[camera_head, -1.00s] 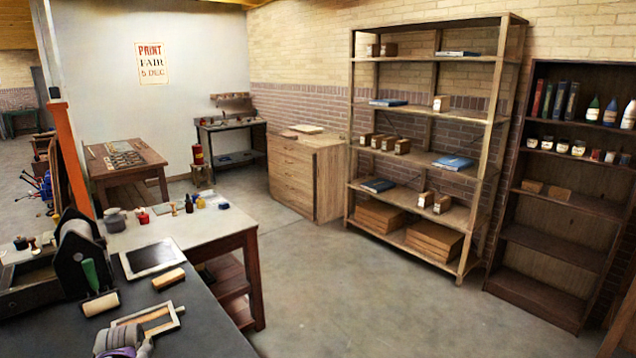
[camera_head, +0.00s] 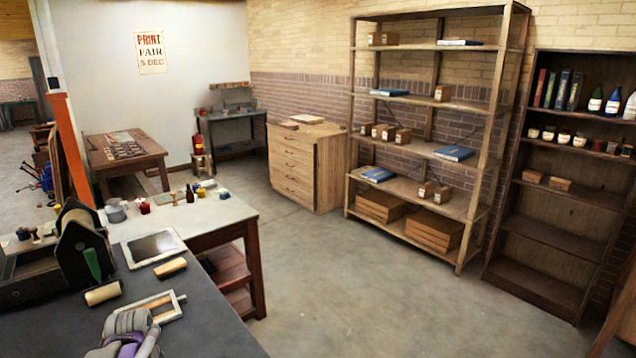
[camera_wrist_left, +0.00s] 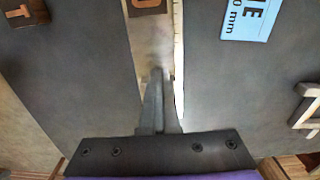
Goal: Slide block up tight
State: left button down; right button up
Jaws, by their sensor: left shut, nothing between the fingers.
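In the left wrist view a brown block with a dark letter (camera_wrist_left: 147,5), cut by the top edge, lies in a pale channel (camera_wrist_left: 150,38) on the dark bench top. My left gripper (camera_wrist_left: 158,78) is shut and empty. Its fingertips appear over the channel, below the block in the picture, with a visible gap to it. I cannot tell how high the tips are. In the head view my left gripper's wrist part (camera_head: 125,338) is at the bottom edge, and its fingers are not clear. My right gripper is not in view.
Another brown letter block (camera_wrist_left: 22,10) and a blue label (camera_wrist_left: 250,18) lie on either side of the channel. A pale wooden frame (camera_head: 160,306), a roller (camera_head: 102,293), a wooden block (camera_head: 170,267) and a dark plate (camera_head: 152,247) lie on the dark bench (camera_head: 215,322).

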pick_arm(q)
jog(key=shift+w+d, duration=2.5)
jog(key=shift+d, duration=0.2)
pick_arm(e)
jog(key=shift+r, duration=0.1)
pick_arm(q)
jog(key=c, duration=0.6)
grip_release()
jog(key=shift+c, duration=0.2)
jog(key=shift+r, duration=0.1)
jog(key=shift+r+p, duration=1.45)
jog(key=shift+r, duration=2)
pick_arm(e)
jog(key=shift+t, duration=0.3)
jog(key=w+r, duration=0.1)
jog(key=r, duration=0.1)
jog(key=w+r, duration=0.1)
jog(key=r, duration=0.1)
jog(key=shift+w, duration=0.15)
